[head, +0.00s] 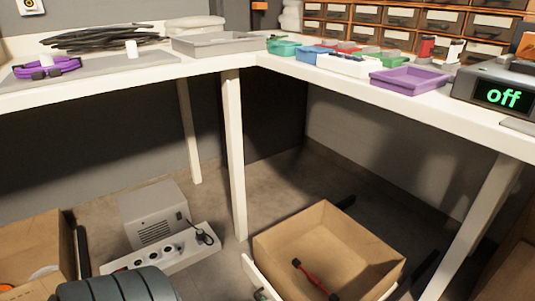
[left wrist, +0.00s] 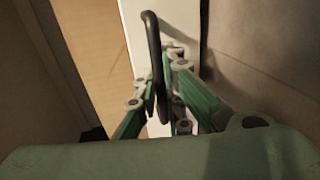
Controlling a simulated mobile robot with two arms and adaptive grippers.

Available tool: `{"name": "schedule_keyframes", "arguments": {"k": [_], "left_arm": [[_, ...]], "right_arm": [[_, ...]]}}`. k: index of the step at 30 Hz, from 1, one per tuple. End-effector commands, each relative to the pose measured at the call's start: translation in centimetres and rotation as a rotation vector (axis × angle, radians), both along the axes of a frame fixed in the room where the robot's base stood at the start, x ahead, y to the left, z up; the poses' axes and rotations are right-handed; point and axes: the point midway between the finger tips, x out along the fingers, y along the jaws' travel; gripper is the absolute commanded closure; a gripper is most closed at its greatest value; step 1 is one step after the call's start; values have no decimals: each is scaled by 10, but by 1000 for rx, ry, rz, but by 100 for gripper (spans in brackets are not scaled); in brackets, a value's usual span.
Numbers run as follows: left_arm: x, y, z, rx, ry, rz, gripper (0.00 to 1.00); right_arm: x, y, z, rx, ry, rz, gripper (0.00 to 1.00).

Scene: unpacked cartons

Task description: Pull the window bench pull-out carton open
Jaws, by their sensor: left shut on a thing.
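The pull-out carton (head: 290,236) is a brown cardboard box with a white front panel (head: 262,279), low under the bench in the head view. Its open top shows, and a red and black item (head: 312,278) lies inside. In the left wrist view a black loop handle (left wrist: 151,40) stands out from the white panel (left wrist: 133,25). My left gripper (left wrist: 163,88) has its green fingers closed on this handle. In the head view only a small part of it shows at the bottom edge, by the panel. My right gripper is in neither view.
The white window bench (head: 300,68) runs above, with a leg (head: 234,150) behind the carton. Left on the floor are a grey box (head: 155,215), a power strip (head: 165,258) and another carton (head: 30,240). Dark rails (head: 428,268) flank the pull-out carton.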

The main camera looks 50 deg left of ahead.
Motion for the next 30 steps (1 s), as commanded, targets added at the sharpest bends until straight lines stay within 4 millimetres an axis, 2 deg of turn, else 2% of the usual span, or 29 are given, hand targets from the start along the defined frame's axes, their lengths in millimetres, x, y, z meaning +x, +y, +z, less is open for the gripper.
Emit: {"name": "schedule_keyframes", "arguments": {"k": [6,7,14,23,26,30], "left_arm": [[0,0,0,0,1,0,100],[0,0,0,0,1,0,91],[0,0,0,0,1,0,72],[-1,0,0,0,1,0,72],[-8,1,1,0,2,0,72],[-30,3,5,0,6,0,72]], "right_arm": [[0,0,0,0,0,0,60],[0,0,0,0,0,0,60],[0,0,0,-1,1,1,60],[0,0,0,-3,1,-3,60],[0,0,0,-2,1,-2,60],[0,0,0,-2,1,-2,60]]}}
